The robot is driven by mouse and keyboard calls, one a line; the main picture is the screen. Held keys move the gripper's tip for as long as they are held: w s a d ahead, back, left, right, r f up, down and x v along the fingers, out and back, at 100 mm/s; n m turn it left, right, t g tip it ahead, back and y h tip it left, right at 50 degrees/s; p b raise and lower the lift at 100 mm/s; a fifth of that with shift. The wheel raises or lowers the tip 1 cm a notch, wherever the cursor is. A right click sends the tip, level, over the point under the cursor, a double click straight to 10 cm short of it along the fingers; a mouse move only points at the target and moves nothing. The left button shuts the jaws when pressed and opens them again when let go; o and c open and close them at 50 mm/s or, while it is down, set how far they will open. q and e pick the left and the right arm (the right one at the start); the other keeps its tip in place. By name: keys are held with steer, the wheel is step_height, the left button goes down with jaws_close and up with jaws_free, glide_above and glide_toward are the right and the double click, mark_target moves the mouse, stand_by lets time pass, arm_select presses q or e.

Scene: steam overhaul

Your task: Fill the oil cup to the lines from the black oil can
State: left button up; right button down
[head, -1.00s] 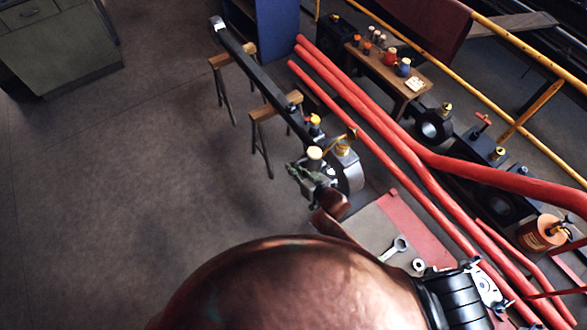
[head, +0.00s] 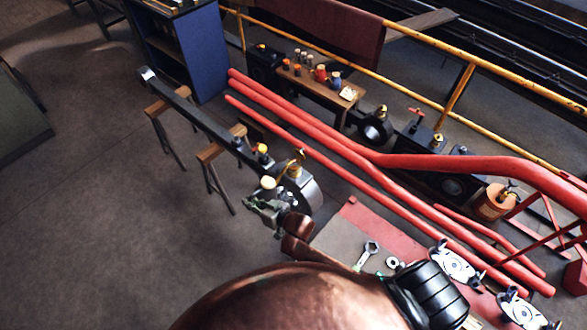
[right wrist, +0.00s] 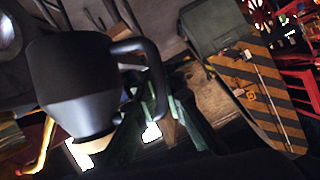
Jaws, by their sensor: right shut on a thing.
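The black oil can (right wrist: 75,80) fills the left of the right wrist view, with its looped handle and a brass rim at its narrow end. My right gripper (head: 265,211) is shut on it; dark green fingers show by the handle. In the head view the can's body is mostly hidden, and a pale cap shows above the gripper. A thin brass spout seems to reach from the cap toward the brass oil cup (head: 293,171) on the rod's big end. The oil level and lines are too small to see. My left gripper is not in view.
A long dark rod (head: 205,118) rests on wooden trestles (head: 215,152). Red pipes (head: 335,147) run beside it. A small wooden table (head: 322,88) with several pots stands behind them. A spanner (head: 367,254) lies on a red-edged mat. The floor at left is clear.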

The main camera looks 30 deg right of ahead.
mark_target(250, 197)
steer(key=shift+r, duration=0.2)
steer(key=shift+r+p, duration=0.55)
steer(key=shift+p, duration=0.3)
steer(key=shift+r+m+p, duration=0.4)
steer(key=shift+r+p, duration=0.25)
steer(key=shift+p, duration=0.15)
steer(key=shift+d+r+y+p, duration=0.1)
steer(key=shift+r+y+p, duration=0.3)
steer(key=shift+r+p, duration=0.3)
steer(key=shift+f, duration=0.1)
steer(key=shift+w+d+r+m+p, duration=0.1)
steer(key=shift+r+m+p, duration=0.3)
steer(key=shift+r+p, duration=0.3)
